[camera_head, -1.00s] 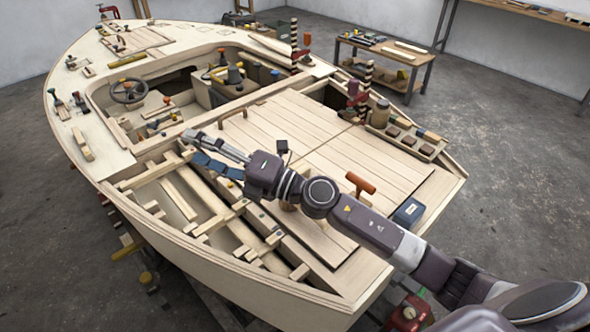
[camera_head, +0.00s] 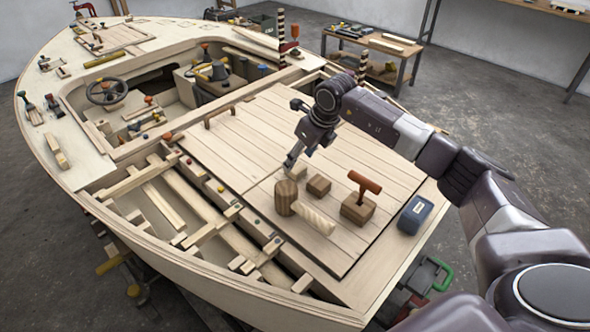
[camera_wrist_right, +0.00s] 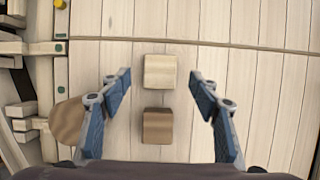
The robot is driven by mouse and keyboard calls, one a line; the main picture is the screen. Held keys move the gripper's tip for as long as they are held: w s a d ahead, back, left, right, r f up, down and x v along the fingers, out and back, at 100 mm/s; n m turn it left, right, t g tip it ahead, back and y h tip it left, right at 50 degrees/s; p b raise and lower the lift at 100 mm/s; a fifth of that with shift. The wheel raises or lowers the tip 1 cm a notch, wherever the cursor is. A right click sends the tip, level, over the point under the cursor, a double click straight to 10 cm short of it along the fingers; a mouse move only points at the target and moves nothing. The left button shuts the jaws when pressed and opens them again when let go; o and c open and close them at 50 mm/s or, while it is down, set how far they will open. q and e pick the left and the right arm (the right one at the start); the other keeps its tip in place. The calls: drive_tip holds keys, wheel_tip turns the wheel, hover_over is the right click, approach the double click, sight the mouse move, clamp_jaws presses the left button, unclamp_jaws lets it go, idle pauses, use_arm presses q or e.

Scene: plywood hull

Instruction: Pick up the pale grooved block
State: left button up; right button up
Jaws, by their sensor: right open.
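A pale block with a ridged, grooved-looking side (camera_head: 313,219) lies on the plank hatch beside a dark wooden cylinder. A smaller pale block (camera_head: 301,171) sits further back, close to my right gripper (camera_head: 291,162); I cannot make out grooves on it. In the right wrist view this smaller pale block (camera_wrist_right: 160,72) lies ahead between the spread fingers of my right gripper (camera_wrist_right: 160,80), untouched. My right gripper is open, empty and above the hatch. The ridged block cannot be made out in the wrist view. My left gripper is not in view.
A brown block (camera_head: 319,186) stands near the pale ones, also seen in the wrist view (camera_wrist_right: 157,126). The brown cylinder (camera_head: 286,198), a block with an orange T-handle (camera_head: 358,207) and a blue box (camera_head: 415,215) stand around. The hatch's back left is mostly clear.

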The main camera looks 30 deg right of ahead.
sight(295, 166)
drive_tip(key=p+x, duration=0.1)
drive_tip(key=x, duration=0.4)
drive_tip(key=shift+f, duration=0.15)
drive_tip(key=shift+c, duration=0.3)
drive_tip(key=c, duration=1.2)
wheel_tip(295, 166, up, 20)
drive_tip(key=shift+r+b, duration=0.1)
drive_tip(key=shift+b, duration=1.15)
